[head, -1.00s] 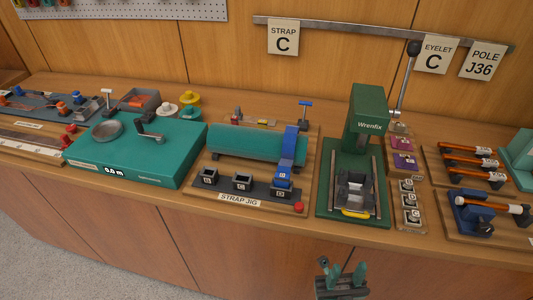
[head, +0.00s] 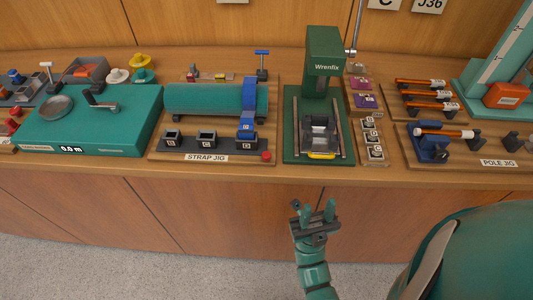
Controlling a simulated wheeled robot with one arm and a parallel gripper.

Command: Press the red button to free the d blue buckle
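The strap jig (head: 205,157) stands at the middle of the bench. A blue strap (head: 249,92) hangs over its teal roll (head: 205,98), and the blue buckle (head: 246,134) at its lower end sits at the rightmost of the jig's dark sockets. The red button (head: 266,156) is at the jig's front right corner, just right of and in front of the buckle. My gripper (head: 318,210) is in front of the bench, below its top and to the right of the button.
A green Wrenfix press (head: 324,65) stands right of the jig, with small labelled blocks (head: 371,138) beside it. The pole jig (head: 500,160) is further right. A teal winding box (head: 90,120) is left. The floor before the bench is clear.

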